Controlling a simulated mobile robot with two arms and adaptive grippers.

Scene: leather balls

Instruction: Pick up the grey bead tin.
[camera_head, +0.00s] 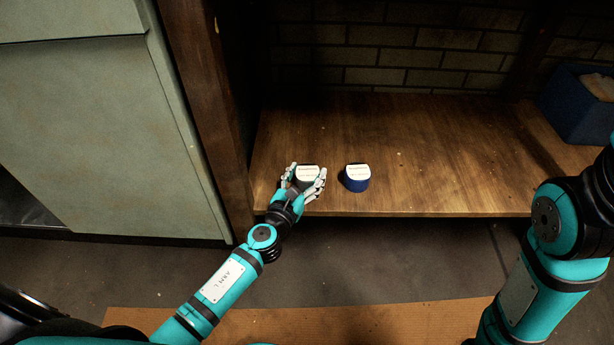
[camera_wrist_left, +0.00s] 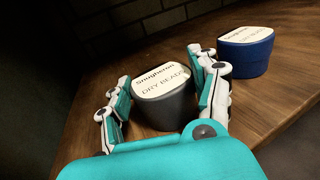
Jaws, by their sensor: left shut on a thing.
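The grey bead tin (camera_head: 307,173) stands near the front edge of the wooden shelf, with a white label on its lid. In the left wrist view the grey bead tin (camera_wrist_left: 165,101) is upright, and its label reads "DRY BEADS". My left gripper (camera_head: 305,181) is shut on it, one finger at each side; the fingers also show in the left wrist view (camera_wrist_left: 163,108). I cannot tell whether the tin is lifted off the shelf. My right arm shows at the right edge of the head view, but its gripper is out of view.
A blue tin (camera_head: 355,184) with a white label stands just right of the grey one, a small gap away; it also shows in the left wrist view (camera_wrist_left: 246,58). A dark blue bin (camera_head: 572,106) stands at the back right. The shelf (camera_head: 430,160) between is clear. A wooden post (camera_head: 208,115) rises at left.

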